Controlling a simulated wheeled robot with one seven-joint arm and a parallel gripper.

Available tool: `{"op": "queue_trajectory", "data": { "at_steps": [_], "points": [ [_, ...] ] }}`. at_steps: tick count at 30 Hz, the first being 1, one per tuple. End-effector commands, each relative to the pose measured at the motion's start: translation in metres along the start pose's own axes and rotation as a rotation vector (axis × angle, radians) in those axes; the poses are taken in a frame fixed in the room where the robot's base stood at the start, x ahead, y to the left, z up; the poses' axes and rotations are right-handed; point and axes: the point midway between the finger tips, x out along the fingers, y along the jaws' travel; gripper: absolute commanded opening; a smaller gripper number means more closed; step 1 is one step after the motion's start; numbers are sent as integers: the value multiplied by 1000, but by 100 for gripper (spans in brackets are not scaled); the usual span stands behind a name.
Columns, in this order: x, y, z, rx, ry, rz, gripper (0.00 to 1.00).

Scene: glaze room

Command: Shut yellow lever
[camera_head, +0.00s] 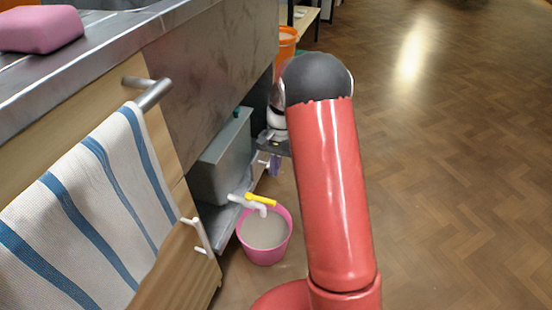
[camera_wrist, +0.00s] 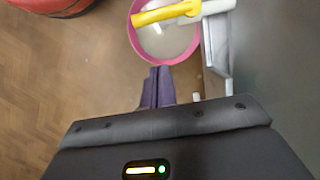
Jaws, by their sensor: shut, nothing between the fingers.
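The yellow lever (camera_head: 261,199) sits on a white tap (camera_head: 243,202) that sticks out low from a grey tank. It also shows at the top of the wrist view (camera_wrist: 165,14), lying across the pink bucket's opening. My gripper (camera_head: 276,168) is beyond the red arm link and partly hidden by it in the head view. In the wrist view its dark fingers (camera_wrist: 157,72) are together and empty, apart from the lever and pointing toward the bucket side.
A pink bucket (camera_head: 245,246) of cloudy liquid stands on the floor under the tap. The grey tank (camera_head: 223,160) is beside it. A striped towel (camera_head: 90,205) hangs on a cabinet rail at left. An orange bucket (camera_head: 286,44) is farther back. Floor at right is clear.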

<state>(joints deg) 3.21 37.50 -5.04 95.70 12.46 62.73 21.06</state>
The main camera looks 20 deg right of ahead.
Motion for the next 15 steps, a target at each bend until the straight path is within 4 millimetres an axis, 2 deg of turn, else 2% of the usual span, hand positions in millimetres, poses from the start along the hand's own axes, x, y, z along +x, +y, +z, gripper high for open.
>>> {"op": "queue_trajectory", "data": {
  "at_steps": [1,5,9,15],
  "points": [
    [14,0,0,0,-4,2,0],
    [40,0,0,1,-3,1,0],
    [47,0,21,-1,-1,-1,0],
    [54,0,34,0,0,-1,0]
  ]
}}
